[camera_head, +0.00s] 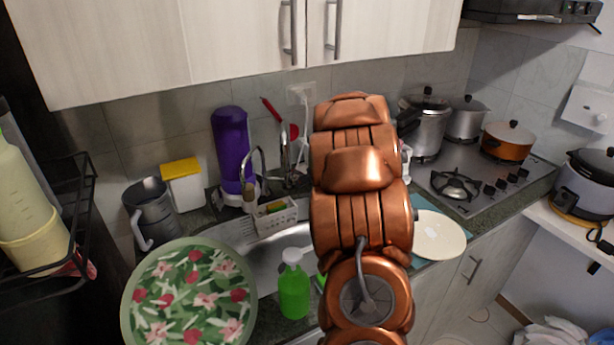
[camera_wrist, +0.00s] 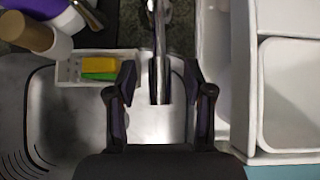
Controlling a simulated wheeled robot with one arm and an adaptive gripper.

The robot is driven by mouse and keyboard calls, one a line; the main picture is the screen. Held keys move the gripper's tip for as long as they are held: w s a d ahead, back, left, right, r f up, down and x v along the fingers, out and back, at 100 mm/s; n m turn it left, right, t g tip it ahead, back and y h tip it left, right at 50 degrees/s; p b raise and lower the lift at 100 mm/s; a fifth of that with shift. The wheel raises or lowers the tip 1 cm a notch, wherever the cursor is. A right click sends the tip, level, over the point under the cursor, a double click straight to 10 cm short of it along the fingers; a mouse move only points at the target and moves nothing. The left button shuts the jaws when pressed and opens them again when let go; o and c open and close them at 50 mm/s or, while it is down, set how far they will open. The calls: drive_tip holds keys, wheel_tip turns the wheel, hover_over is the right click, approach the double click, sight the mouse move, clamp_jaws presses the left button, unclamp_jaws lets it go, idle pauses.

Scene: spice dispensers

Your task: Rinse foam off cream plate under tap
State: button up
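The cream plate (camera_head: 438,236) lies on a blue mat (camera_head: 425,203) on the counter right of the sink, with a small white patch near its middle that may be foam. The chrome tap (camera_head: 285,152) stands behind the sink (camera_head: 264,262). In the wrist view the tap (camera_wrist: 160,40) extends toward the gap between my fingers, over the sink (camera_wrist: 65,125). My gripper (camera_wrist: 160,82) is open and empty, its two fingers apart over the sink. In the head view my arm hides the gripper and part of the sink. The plate does not show in the wrist view.
A sponge caddy (camera_head: 276,216), green soap bottle (camera_head: 293,287) and purple dispenser (camera_head: 231,150) stand around the sink. A floral plate (camera_head: 190,298) is at front left. White trays (camera_wrist: 290,95) stand right of the gripper. Pots, including an orange one (camera_head: 507,141), are on the stove.

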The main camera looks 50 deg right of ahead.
drive_tip(key=c, duration=0.7)
drive_tip(key=shift+o, duration=0.2)
drive_tip(key=shift+w+r+p, duration=0.15)
drive_tip(key=shift+r+p, duration=0.3)
drive_tip(key=shift+r, duration=0.25)
drive_tip(key=o, duration=1)
drive_tip(key=shift+f, duration=0.1)
drive_tip(key=shift+c, duration=0.2)
drive_tip(key=v, duration=0.7)
